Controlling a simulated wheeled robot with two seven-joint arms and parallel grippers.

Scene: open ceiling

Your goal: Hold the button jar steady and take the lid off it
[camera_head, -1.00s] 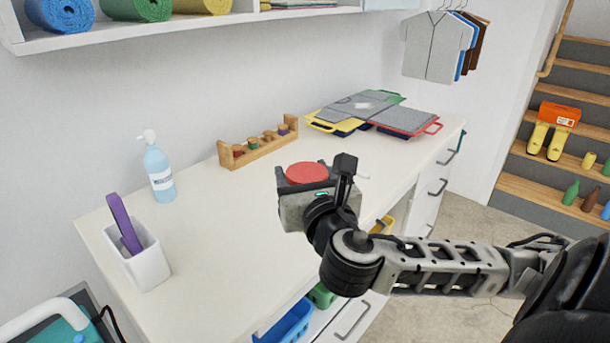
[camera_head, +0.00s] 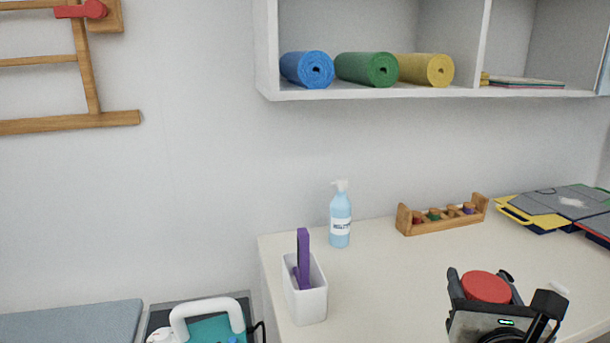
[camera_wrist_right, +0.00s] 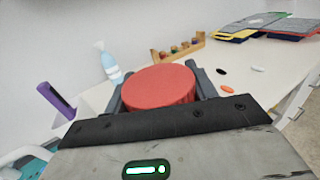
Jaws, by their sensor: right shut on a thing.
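The button jar's round red lid (camera_head: 486,286) shows between the fingers of my right gripper (camera_head: 483,284) at the lower right of the head view. In the right wrist view the red lid (camera_wrist_right: 159,86) sits between the two dark fingers (camera_wrist_right: 158,88), which are shut on it. The body of the jar is hidden behind the gripper, so I cannot tell from these views whether the lid is still on it. My left gripper is in neither view.
The white counter (camera_head: 390,290) holds a pump bottle (camera_head: 340,220), a white holder (camera_head: 306,300) with a purple item, a wooden rack (camera_head: 442,216) and stacked folders (camera_head: 560,207). Small dark and orange pieces (camera_wrist_right: 254,69) lie beyond the gripper. The counter's middle is clear.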

